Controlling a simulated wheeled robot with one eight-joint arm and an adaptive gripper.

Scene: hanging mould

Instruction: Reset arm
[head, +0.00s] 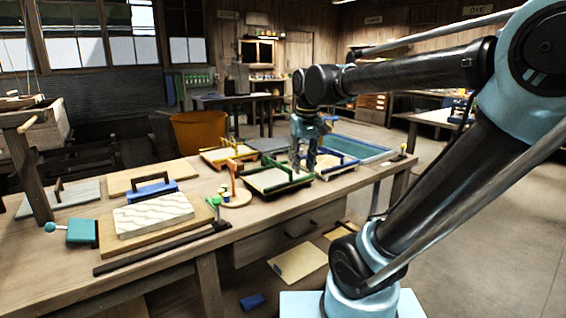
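My arm reaches from the right of the head view across to the workbench (235,236). My gripper (303,164) points down over the back right part of the bench, and its two fingers look apart with nothing clear between them. It is in front of the gap between a green-edged tray (268,180) and a blue-edged tray (340,160). I cannot tell whether the fingertips touch either tray.
A yellow-edged tray (228,153) stands behind. An orange bin (200,130) stands behind the bench. Open floor (480,240) lies at the right.

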